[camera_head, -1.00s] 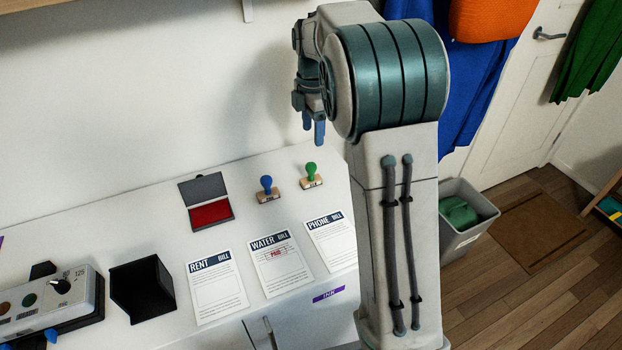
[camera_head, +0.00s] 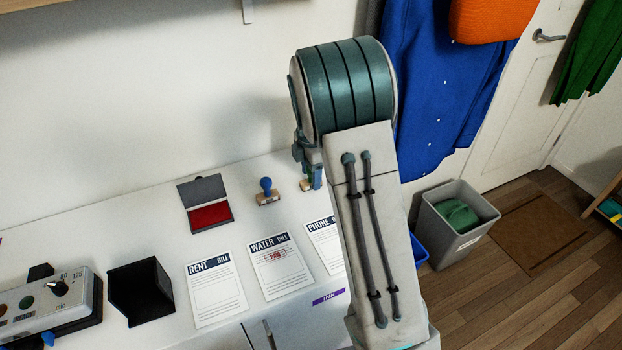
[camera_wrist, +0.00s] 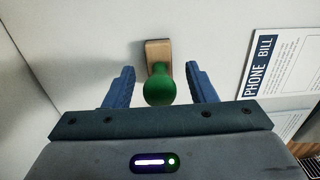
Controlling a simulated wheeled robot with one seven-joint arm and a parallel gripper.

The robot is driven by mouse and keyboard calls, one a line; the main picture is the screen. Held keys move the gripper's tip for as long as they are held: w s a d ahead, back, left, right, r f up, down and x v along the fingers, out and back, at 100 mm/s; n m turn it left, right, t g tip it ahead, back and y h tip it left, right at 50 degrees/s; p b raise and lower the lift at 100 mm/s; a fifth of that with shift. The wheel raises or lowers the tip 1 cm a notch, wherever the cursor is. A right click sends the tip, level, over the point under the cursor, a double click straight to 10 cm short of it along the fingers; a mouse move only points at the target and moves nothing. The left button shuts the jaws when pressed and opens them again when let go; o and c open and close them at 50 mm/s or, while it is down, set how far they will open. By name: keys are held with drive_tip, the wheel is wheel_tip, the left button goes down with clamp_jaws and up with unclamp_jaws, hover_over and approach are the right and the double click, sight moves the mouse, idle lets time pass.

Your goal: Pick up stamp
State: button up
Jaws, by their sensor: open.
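A stamp with a green knob and a wooden base (camera_wrist: 159,87) stands upright on the white table in the wrist view, between the two blue fingers of my gripper (camera_wrist: 160,90). The fingers are open, with a gap on each side of the knob. In the head view my gripper (camera_head: 312,178) is low over the table, and it hides most of the green stamp; a bit of its wooden base (camera_head: 305,186) shows. A second stamp with a blue knob (camera_head: 267,190) stands to the left of it.
A red ink pad (camera_head: 210,215) lies open left of the stamps. Rent (camera_head: 216,290), water (camera_head: 281,268) and phone (camera_head: 325,245) bill sheets lie in front. A black open box (camera_head: 142,291) and a grey device (camera_head: 50,305) stand at left. A wall rises behind.

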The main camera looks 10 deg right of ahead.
drive_tip(key=c, duration=1)
drive_tip(key=shift+c, duration=0.2)
drive_tip(key=shift+r, duration=0.1)
drive_tip(key=shift+r, duration=0.25)
wheel_tip(320, 180, up, 4)
drive_tip(key=shift+f, duration=0.2)
drive_tip(key=s+d+r, duration=0.6)
drive_tip(key=d, duration=0.3)
drive_tip(key=shift+s+d+r, duration=0.3)
drive_tip(key=shift+s+r, duration=0.05)
drive_tip(key=shift+o, duration=0.6)
drive_tip(key=shift+o, duration=1.3)
drive_tip(key=shift+c, duration=1)
